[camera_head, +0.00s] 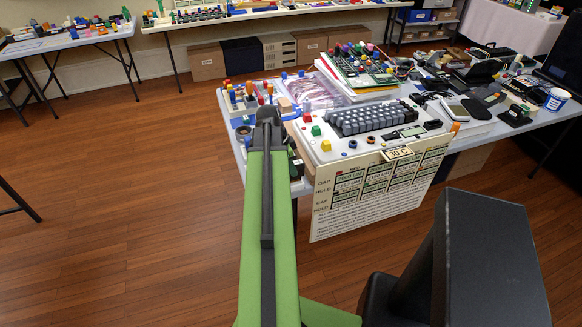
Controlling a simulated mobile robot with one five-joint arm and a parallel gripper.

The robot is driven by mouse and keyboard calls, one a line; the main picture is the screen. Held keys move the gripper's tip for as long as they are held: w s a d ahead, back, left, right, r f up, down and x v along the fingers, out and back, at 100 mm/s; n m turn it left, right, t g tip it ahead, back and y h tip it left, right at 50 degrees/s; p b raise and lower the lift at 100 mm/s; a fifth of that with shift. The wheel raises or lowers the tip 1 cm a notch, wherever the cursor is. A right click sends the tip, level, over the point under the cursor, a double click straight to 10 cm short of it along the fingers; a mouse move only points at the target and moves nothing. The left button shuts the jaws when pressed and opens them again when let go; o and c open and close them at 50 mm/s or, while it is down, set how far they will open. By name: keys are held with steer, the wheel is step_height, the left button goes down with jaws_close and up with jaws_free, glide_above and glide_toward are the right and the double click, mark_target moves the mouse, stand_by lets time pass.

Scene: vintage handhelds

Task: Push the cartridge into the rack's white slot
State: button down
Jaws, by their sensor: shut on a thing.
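My green arm reaches from the bottom of the head view up to the left end of the front table, and its dark joint stands over that end. I see no gripper jaws; they appear to be hidden behind my arm. I cannot make out the cartridge or anything held. I cannot pick out the rack or its white slot with certainty; the area just beyond and beside my arm is crowded and partly covered.
The wooden floor (120,200) at left is clear.

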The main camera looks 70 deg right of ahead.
steer(key=shift+f+b, duration=1.8)
steer(key=c, duration=1.1)
jaws_free()
steer(key=shift+r, duration=0.1)
steer(key=p+v, duration=1.7)
steer(key=shift+r, duration=0.15)
